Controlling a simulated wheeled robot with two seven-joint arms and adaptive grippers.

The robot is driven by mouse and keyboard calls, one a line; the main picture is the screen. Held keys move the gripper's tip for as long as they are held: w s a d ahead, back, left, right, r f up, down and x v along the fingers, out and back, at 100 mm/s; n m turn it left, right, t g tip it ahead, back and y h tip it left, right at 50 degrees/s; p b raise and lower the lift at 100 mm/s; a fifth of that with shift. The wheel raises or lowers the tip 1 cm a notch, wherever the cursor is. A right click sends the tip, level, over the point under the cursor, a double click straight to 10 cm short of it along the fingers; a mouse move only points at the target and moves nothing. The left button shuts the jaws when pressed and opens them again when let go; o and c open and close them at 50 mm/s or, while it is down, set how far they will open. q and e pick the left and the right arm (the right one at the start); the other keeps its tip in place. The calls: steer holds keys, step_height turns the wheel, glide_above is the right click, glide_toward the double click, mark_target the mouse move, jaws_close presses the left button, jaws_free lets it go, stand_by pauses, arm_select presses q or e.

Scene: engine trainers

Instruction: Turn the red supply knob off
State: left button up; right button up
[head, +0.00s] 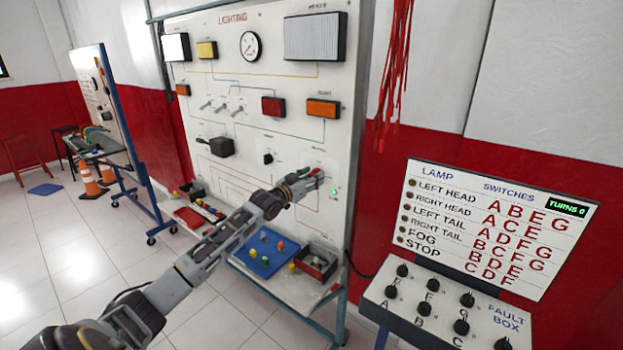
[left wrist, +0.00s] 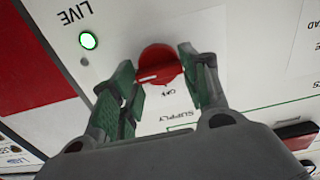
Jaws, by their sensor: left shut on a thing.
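The red supply knob (left wrist: 160,66) is on the white lighting panel (head: 262,95), with the word SUPPLY printed beside it. My left gripper (left wrist: 166,82) reaches the panel and is shut on the knob, one green-padded finger on each side. In the head view my left gripper (head: 316,177) covers most of the knob. A green lamp (left wrist: 88,40) marked LIVE is lit beside the knob. It also shows in the head view (head: 334,192). My right gripper does not show.
A fault box (head: 446,310) with several black knobs and a lettered board (head: 490,225) stand at the right. A shelf below the panel holds a blue tray (head: 262,262) and a small bin (head: 316,263). Red cables (head: 396,60) hang beside the panel.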

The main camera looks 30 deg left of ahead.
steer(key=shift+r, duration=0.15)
arm_select(q)
steer(key=n+p, duration=0.2)
steer(key=n, duration=0.4)
steer(key=n+p, duration=0.3)
steer(key=n, duration=0.3)
steer(key=n+p, duration=0.2)
steer(key=n, duration=0.4)
steer(key=shift+a+f, duration=0.25)
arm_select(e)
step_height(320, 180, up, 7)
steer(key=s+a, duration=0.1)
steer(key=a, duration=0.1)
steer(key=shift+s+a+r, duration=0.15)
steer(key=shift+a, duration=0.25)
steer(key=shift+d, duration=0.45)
